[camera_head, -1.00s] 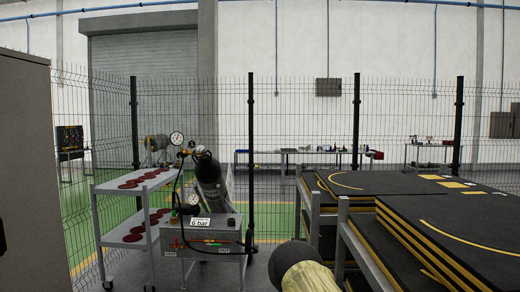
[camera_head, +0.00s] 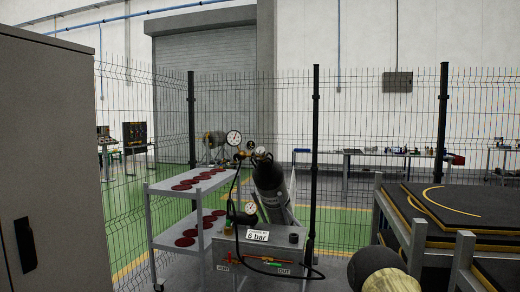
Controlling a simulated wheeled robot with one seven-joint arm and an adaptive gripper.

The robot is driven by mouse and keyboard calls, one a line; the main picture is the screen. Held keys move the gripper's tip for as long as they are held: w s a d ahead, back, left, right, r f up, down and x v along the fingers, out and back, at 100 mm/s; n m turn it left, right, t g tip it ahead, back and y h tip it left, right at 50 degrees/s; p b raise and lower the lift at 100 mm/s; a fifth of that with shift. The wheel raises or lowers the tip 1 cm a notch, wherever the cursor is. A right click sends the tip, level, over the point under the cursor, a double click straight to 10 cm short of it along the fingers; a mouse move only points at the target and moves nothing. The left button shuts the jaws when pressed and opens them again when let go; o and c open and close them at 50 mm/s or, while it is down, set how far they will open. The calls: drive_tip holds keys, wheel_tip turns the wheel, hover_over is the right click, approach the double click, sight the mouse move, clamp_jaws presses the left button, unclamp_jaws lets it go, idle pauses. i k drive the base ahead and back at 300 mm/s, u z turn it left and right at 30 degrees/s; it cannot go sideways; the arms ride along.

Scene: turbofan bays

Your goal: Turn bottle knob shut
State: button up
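A dark gas bottle (camera_head: 268,176) leans at a tilt behind a grey box-shaped unit (camera_head: 262,255) in the middle of the view. Brass-coloured valve fittings (camera_head: 241,157) and a small pale knob-like part (camera_head: 260,151) show at its top, too small to tell whether the knob is open or shut. A round white gauge (camera_head: 234,138) stands beside the fittings, and a lower gauge (camera_head: 251,208) sits by the unit. A black hose (camera_head: 233,190) runs down from the valve. My gripper is not in view.
A grey trolley (camera_head: 150,215) with dark red discs stands left of the bottle. A grey cabinet (camera_head: 48,160) fills the left edge. Stacked dark panels (camera_head: 470,205) and a dark round object (camera_head: 367,266) are at right. A mesh fence (camera_head: 345,150) runs behind.

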sight(261, 151)
drive_tip(key=i, duration=1.05)
drive_tip(key=z, duration=0.05)
drive_tip(key=k, duration=0.35)
drive_tip(key=z, duration=0.5)
drive_tip(key=i, duration=0.8)
drive_tip(key=u, duration=0.35)
